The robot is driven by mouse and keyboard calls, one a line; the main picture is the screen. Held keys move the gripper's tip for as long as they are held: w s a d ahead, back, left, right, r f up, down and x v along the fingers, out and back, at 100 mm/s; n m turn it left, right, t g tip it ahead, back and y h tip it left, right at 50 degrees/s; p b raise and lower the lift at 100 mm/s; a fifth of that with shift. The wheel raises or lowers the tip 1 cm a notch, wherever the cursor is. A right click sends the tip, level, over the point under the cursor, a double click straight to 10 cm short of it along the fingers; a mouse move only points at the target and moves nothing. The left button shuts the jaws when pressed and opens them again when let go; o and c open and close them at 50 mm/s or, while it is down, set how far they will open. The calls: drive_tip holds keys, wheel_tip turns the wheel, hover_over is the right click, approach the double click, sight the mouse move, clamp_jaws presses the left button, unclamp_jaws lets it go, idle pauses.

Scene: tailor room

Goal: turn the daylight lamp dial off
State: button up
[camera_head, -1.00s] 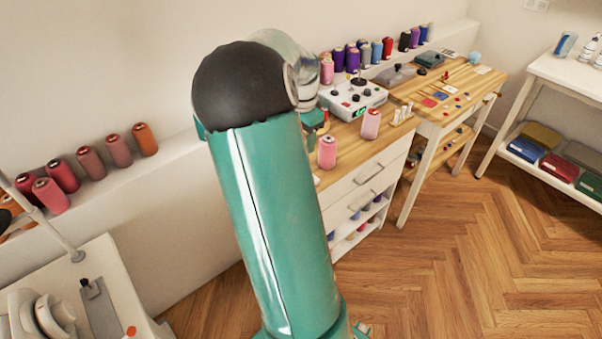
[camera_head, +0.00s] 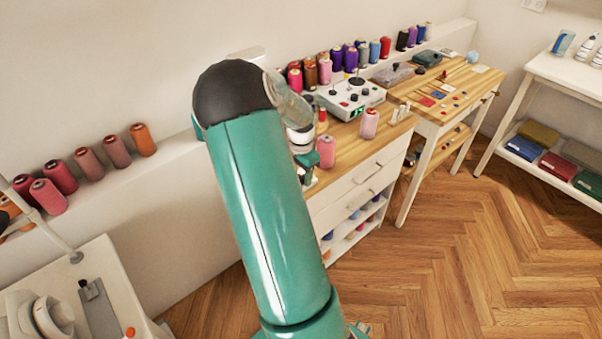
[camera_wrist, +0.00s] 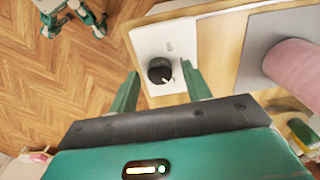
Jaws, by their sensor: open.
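A round black dial (camera_wrist: 160,71) with a white pointer mark sits on a white panel (camera_wrist: 152,38) in the wrist view. The pointer points toward the lower right of that picture. My gripper (camera_wrist: 162,76) is open, with one green finger on each side of the dial. The fingers look apart from the dial, but I cannot tell its height below them. In the head view my gripper's green wrist part (camera_head: 306,160) shows beside the wooden worktop, partly behind my arm. The dial is hidden in that view.
A white control box (camera_head: 352,99) with black knobs stands farther back. Floor at right is free.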

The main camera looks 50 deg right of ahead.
drive_tip(key=c, duration=1)
drive_tip(key=shift+n, duration=0.3)
drive_tip(key=n, duration=0.4)
drive_tip(key=shift+n, duration=0.3)
drive_tip(key=n, duration=1)
drive_tip(key=shift+n, duration=0.4)
drive_tip(key=n, duration=0.5)
drive_tip(key=shift+n, duration=0.3)
